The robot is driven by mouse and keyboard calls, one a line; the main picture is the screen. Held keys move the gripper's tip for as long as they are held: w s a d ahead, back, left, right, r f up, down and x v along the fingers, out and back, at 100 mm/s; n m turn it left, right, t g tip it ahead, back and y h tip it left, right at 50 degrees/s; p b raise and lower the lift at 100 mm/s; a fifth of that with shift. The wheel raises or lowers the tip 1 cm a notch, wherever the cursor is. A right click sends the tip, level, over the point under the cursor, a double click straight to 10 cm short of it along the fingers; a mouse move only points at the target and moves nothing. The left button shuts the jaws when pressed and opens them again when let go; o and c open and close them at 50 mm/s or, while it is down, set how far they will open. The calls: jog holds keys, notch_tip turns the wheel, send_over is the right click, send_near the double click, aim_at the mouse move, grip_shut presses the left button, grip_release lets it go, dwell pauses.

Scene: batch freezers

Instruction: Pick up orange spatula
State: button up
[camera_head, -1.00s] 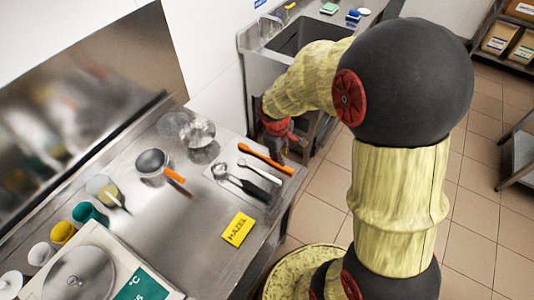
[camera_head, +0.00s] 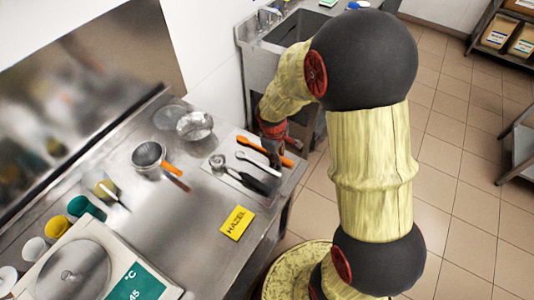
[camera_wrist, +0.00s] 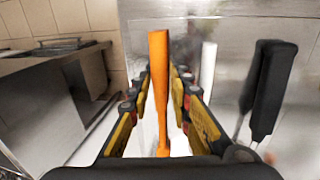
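The orange spatula (camera_head: 250,144) lies on a light mat at the right end of the steel counter. In the wrist view the orange handle (camera_wrist: 160,85) runs between my two fingers, one on each side. The fingers stand apart, with narrow gaps beside the handle. Contact with the handle is not visible.
A black-handled scoop (camera_head: 252,183) and a thinner pale utensil (camera_head: 255,164) lie beside the spatula. A yellow HAZEL card (camera_head: 237,222), a strainer (camera_head: 148,155) and a scale (camera_head: 75,270) are on the counter. A sink (camera_head: 297,30) is behind.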

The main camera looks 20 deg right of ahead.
jog(key=c, duration=0.3)
grip_shut()
dwell(0.3)
